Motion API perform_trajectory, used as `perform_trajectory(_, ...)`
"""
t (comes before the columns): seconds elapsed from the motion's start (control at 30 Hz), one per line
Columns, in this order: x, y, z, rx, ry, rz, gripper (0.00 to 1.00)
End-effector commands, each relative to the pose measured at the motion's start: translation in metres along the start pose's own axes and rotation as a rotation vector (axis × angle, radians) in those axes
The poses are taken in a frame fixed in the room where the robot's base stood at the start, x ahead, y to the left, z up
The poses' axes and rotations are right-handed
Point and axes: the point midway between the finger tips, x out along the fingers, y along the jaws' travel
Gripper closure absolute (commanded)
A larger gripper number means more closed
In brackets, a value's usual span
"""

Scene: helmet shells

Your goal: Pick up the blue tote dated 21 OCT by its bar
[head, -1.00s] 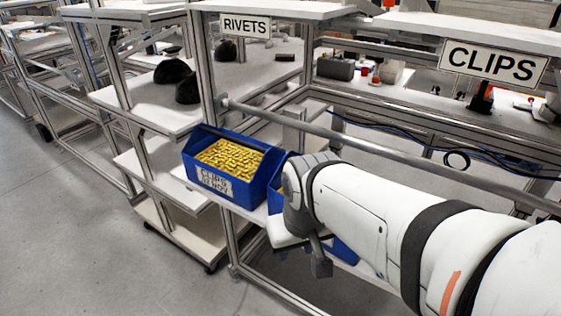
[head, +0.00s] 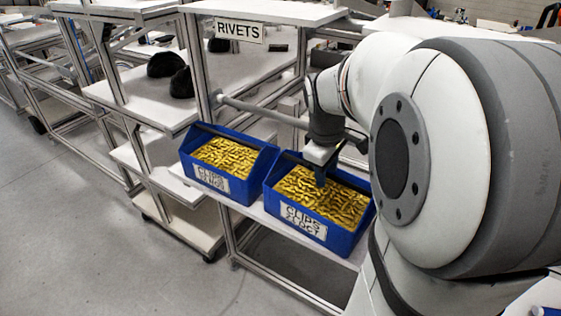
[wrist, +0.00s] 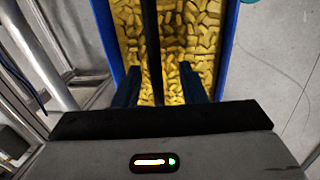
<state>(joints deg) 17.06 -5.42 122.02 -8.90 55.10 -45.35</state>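The blue tote with the label that reads as CLIPS 21 OCT (head: 300,222) stands on a white shelf at the right of a second blue tote, full of yellow clips. Its dark bar (wrist: 150,40) runs up the middle of the wrist view, over the clips. My gripper (head: 321,180) is above this tote in the head view. In the wrist view, my gripper (wrist: 160,76) is open, with one finger on each side of the bar and gaps between. Whether the fingers are low enough to be level with the bar is unclear.
The other blue tote (head: 212,180), also labelled CLIPS with a blurred date, stands close at the left. A grey rail (head: 262,112) crosses behind the totes. A RIVETS sign (head: 238,30) hangs above. Dark helmet shells (head: 166,65) lie on a shelf at the left.

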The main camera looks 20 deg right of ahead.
Motion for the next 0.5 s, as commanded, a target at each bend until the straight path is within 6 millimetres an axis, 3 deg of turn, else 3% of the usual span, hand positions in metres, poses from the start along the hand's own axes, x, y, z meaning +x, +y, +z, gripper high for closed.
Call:
perform_trajectory(0.23,0.036,0.004,-0.002,0.003,-0.002,-0.003,0.62)
perform_trajectory(0.5,0.043,0.004,-0.002,0.004,0.001,-0.001,0.62)
